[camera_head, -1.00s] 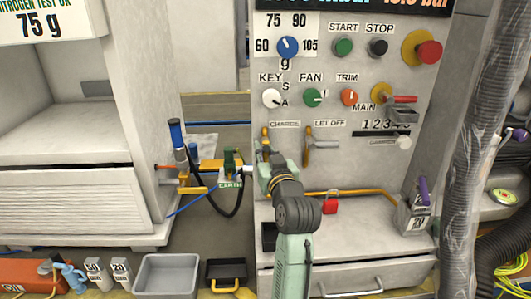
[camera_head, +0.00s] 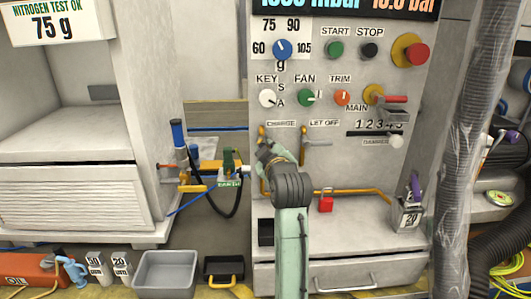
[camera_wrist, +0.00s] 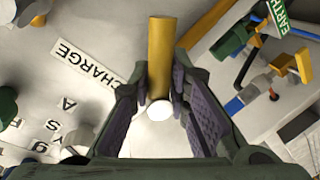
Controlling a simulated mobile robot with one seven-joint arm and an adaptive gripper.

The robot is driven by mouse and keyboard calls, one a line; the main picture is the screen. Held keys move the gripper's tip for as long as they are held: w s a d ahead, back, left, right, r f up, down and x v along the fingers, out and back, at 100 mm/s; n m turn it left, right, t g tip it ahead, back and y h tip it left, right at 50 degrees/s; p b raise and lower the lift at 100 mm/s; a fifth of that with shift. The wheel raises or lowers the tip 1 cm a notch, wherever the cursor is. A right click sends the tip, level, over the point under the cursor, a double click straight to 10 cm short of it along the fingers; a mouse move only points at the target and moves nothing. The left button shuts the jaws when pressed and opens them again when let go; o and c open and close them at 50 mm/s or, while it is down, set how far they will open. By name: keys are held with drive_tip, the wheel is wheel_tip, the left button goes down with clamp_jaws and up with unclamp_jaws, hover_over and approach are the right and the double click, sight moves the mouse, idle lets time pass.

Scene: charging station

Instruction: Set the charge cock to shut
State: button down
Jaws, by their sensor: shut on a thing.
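The charge cock (camera_head: 262,133) is on the panel just below the CHARGE label, at the left edge of the panel. My gripper (camera_head: 267,154) is at the cock and hides most of its lever in the head view. In the wrist view, my gripper (camera_wrist: 159,98) is shut on the cock, with its two dark pads on either side. A yellow bar (camera_wrist: 160,55) and a round white end (camera_wrist: 158,108) show between the fingers. The CHARGE label (camera_wrist: 88,64) is left of the fingers there. The lever's exact angle cannot be told.
The let-off cock (camera_head: 304,136) is close right of my gripper, its grey handle pointing right. Key, fan and trim knobs are above. A red padlock (camera_head: 326,203) hangs at a yellow rail below. Hoses and an earth clamp (camera_head: 229,172) are to the left.

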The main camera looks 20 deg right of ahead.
drive_tip(key=n, duration=0.1)
drive_tip(key=r+n+h, duration=0.1)
drive_tip(key=n, duration=0.1)
drive_tip(key=n+b, duration=0.1)
drive_tip(key=n, duration=0.1)
drive_tip(key=shift+d+r+g, duration=0.1)
drive_tip(key=shift+r+g, duration=0.2)
drive_tip(key=shift+r, duration=0.05)
drive_tip(key=shift+r+n+h, duration=0.15)
drive_tip(key=shift+n+h, duration=0.35)
drive_tip(key=shift+n, duration=0.7)
drive_tip(key=shift+a+n, duration=0.25)
drive_tip(key=shift+n, duration=0.05)
drive_tip(key=c, duration=1.6)
unclamp_jaws()
drive_tip(key=shift+a, duration=0.1)
drive_tip(key=shift+c, duration=0.2)
drive_tip(key=shift+o, duration=0.4)
drive_tip(key=shift+d, duration=0.2)
drive_tip(key=shift+s, duration=0.3)
drive_tip(key=v, duration=1.1)
drive_tip(key=shift+s, duration=0.2)
drive_tip(key=shift+a+r, duration=0.1)
drive_tip(key=shift+a, duration=0.05)
